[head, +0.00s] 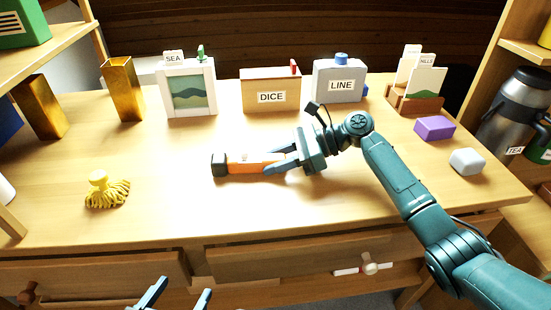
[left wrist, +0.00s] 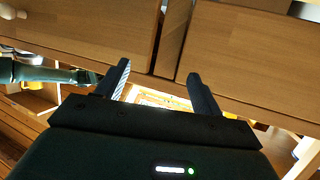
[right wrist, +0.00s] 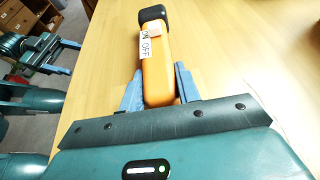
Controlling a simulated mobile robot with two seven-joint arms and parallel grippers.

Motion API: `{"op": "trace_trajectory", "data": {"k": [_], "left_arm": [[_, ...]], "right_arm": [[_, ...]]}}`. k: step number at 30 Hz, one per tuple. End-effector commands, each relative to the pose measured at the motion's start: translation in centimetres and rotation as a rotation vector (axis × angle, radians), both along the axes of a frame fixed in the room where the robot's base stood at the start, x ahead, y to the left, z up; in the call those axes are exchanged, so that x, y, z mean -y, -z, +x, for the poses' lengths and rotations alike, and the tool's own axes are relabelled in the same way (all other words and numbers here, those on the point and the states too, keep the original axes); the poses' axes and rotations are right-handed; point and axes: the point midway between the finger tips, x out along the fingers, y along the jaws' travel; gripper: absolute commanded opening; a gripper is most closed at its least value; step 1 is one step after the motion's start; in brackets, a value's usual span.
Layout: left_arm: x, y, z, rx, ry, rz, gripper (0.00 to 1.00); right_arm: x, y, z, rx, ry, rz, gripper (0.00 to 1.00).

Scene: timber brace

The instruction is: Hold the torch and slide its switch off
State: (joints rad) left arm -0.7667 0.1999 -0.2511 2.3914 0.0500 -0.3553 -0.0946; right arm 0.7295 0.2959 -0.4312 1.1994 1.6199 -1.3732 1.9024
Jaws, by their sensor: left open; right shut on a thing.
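The orange torch (head: 245,167) with a black head (head: 219,164) lies on the desk, its head toward the left. It also shows in the right wrist view (right wrist: 159,78), with a white label (right wrist: 146,48) reading OFF and a partly covered word. A small pale raised piece (right wrist: 155,36), which looks like the switch, sits by the label near the head; its exact setting is unclear. My right gripper (head: 281,160) is shut on the torch's rear body. My left gripper (head: 180,294) is open and empty, low in front of the desk; its spread fingers also show in the left wrist view (left wrist: 160,85).
A yellow brush (head: 106,190) lies left of the torch. Behind are a picture box (head: 190,88), the DICE box (head: 270,92) and the LINE box (head: 340,82). A purple block (head: 434,127) and a grey block (head: 467,161) lie right. Drawers (head: 300,258) line the desk front.

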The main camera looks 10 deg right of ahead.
Motion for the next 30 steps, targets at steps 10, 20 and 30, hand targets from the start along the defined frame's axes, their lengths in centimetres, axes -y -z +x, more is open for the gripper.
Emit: {"op": "trace_trajectory", "data": {"k": [10, 20, 30], "left_arm": [[0.0, -0.02, 0.01, 0.0, 0.0, 0.0, 0.67], [0.0, -0.16, 0.0, 0.0, 0.0, 0.0, 0.67], [0.0, -0.16, 0.0, 0.0, 0.0, 0.0, 0.67]], "right_arm": [[-0.02, 0.08, -0.02, -0.001, 0.0, 0.0, 0.02], [-0.02, 0.22, -0.03, -0.002, 0.0, -0.001, 0.02], [-0.01, 0.19, -0.03, -0.001, -0.001, -0.001, 0.52]]}}
